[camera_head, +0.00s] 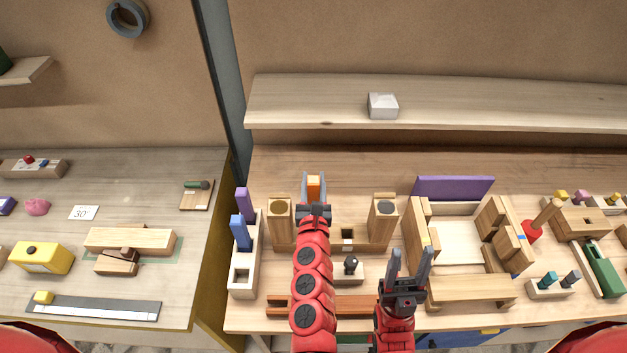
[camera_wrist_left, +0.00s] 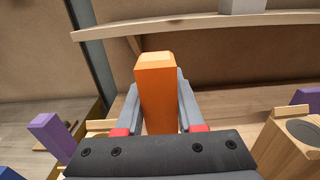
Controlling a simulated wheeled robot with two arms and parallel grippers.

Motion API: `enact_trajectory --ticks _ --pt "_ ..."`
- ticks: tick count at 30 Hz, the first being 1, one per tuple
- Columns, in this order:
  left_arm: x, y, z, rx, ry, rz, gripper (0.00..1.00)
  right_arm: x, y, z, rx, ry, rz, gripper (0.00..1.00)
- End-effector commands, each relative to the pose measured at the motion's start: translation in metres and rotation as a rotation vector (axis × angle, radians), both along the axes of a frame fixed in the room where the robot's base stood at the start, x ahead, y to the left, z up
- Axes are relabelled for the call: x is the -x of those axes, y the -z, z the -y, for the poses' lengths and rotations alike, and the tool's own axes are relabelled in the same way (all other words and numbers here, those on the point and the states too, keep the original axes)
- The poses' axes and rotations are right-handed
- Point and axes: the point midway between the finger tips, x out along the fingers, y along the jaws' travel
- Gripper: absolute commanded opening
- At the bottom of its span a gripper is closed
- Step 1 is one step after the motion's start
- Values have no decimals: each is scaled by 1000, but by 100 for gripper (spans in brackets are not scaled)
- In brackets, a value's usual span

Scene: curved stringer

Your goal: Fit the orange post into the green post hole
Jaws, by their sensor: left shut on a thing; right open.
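The orange post (camera_head: 314,187) stands between the fingers of my left gripper (camera_head: 314,178), which is shut on it above the back of the bench. In the left wrist view the orange post (camera_wrist_left: 157,88) looks upright between the two grey fingers. A pale rack (camera_head: 244,292) at the left holds a purple post (camera_head: 242,203) and a blue post (camera_head: 239,232), with an empty square hole in front. A small block with a dark square hole (camera_head: 347,235) lies right of my left arm. I cannot pick out a green-marked hole. My right gripper (camera_head: 412,256) is open and empty.
Two wooden blocks with round tops, one left (camera_head: 281,225) and one right (camera_head: 383,225), flank my left arm. A small block with a black knob (camera_head: 350,264) stands nearby. A wooden frame (camera_head: 420,240) lies to the right. A shelf (camera_head: 450,106) runs behind.

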Motion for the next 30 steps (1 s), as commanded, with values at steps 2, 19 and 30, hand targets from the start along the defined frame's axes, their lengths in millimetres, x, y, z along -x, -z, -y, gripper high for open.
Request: enact_trajectory --ticks 2,19,30 --pt "0 0 0 0 -1 0 0 0 1 0 0 0 0 50" --pt "1 39 -1 -1 -2 0 0 0 47 0 0 0 0 50" --pt "1 59 0 -2 -1 0 0 0 69 0 0 0 0 50"
